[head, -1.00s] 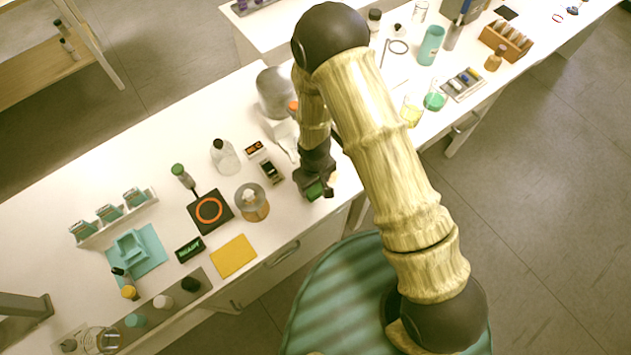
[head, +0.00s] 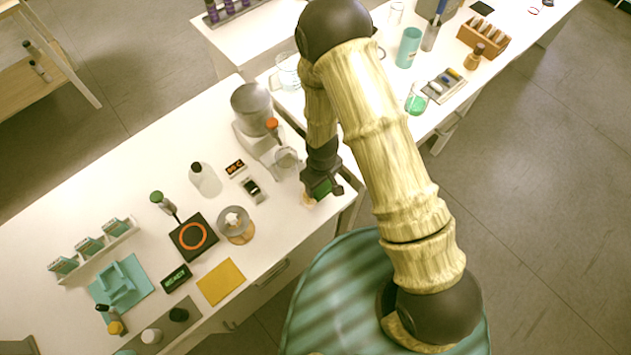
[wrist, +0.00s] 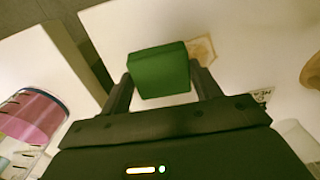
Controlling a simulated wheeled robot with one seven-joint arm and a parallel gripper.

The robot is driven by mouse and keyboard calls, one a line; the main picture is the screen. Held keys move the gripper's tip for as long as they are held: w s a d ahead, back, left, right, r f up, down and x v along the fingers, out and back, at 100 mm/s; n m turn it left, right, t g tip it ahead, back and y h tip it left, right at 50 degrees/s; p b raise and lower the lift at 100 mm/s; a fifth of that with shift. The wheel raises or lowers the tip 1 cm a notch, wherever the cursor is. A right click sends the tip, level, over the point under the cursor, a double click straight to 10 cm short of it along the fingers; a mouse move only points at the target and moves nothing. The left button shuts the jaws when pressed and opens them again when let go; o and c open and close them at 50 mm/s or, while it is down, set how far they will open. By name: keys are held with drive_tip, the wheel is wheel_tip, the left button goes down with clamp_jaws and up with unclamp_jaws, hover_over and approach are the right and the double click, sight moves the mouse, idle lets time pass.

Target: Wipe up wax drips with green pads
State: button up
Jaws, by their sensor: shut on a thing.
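My gripper (head: 328,188) is shut on a green pad (wrist: 160,70), which sits between the two dark fingers in the wrist view. In the head view the pad (head: 321,188) shows just below the gripper, near the front right corner of the white table. A tan wax drip (wrist: 203,48) lies on the white surface beside the pad in the wrist view. It also shows just left of the gripper in the head view (head: 307,200). I cannot tell whether the pad touches the table.
A grey mixer-like machine (head: 252,112) and a glass beaker (head: 286,160) stand behind the gripper. A jar (head: 236,225), a black hotplate (head: 193,236) and a yellow mat (head: 221,281) lie to the left. A gap separates this table from the right one.

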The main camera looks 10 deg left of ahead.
drive_tip(key=shift+w+d, duration=0.55)
drive_tip(key=shift+w, duration=0.1)
drive_tip(key=shift+w+d+r+p, duration=0.1)
drive_tip(key=shift+w+r+p, duration=0.2)
drive_tip(key=shift+p, duration=0.1)
wheel_tip(320, 180, up, 2)
drive_tip(key=shift+w+p, duration=0.1)
drive_tip(key=shift+p, duration=0.2)
drive_tip(key=shift+s+r+p, duration=0.4)
drive_tip(key=shift+r+p, duration=0.15)
drive_tip(key=shift+r, duration=0.2)
drive_tip(key=shift+w+r+p, duration=0.1)
drive_tip(key=shift+r+p, duration=1.4)
drive_tip(key=shift+r, duration=0.5)
